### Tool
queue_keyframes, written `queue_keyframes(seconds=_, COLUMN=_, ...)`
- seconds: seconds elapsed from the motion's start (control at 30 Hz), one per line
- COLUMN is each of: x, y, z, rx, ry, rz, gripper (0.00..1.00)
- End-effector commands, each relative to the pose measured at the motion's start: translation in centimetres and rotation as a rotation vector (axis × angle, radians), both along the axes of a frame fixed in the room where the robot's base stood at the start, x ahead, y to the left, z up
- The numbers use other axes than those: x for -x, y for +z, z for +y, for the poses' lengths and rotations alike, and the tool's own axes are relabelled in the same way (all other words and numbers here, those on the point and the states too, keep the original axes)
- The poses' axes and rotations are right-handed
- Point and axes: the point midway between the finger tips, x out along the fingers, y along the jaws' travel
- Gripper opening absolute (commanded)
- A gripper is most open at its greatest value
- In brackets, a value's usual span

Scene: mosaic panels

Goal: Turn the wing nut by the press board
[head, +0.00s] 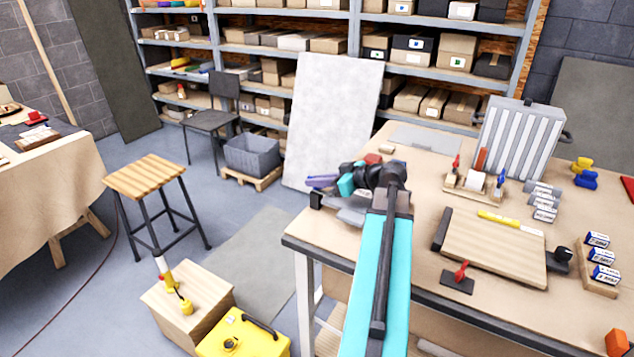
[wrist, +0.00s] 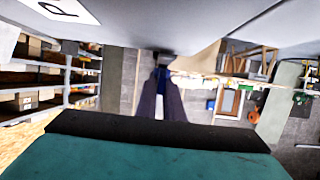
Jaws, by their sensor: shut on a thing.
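The press board looks to be the wooden board (head: 495,246) with dark end blocks, lying on the workbench. A red wing nut (head: 461,270) stands upright on a small black plate (head: 457,284), just off the board's near left edge. My gripper (head: 318,182) is well to the left of both, over the bench's far left corner, apart from the nut. Its purple fingers (wrist: 160,98) come together in the wrist view, shut on a small blue thing (wrist: 162,75) that is too small to identify. The wing nut and board are not seen in the wrist view.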

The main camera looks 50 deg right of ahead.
Motion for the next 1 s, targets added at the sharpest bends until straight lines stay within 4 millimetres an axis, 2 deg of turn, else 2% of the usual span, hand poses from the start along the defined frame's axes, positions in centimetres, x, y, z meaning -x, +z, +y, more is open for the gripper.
queue_keyframes(seconds=0.03, x=0.0, y=0.1, z=-0.1, rx=0.0, ry=-0.002, rz=-0.001, gripper=0.11)
queue_keyframes(seconds=0.13, x=0.0, y=0.1, z=0.0, rx=-0.001, ry=-0.001, rz=-0.001, gripper=0.27)
queue_keyframes(seconds=0.47, x=0.0, y=0.0, z=0.0, rx=0.0, ry=0.0, rz=0.0, gripper=0.27)
queue_keyframes(seconds=0.63, x=0.7, y=0.2, z=-0.2, rx=0.0, ry=-0.001, rz=0.0, gripper=0.27)
queue_keyframes(seconds=0.77, x=1.7, y=0.7, z=-0.4, rx=0.001, ry=-0.002, rz=-0.001, gripper=0.27)
queue_keyframes(seconds=1.0, x=4.8, y=1.9, z=-1.2, rx=0.001, ry=-0.004, rz=-0.001, gripper=0.27)
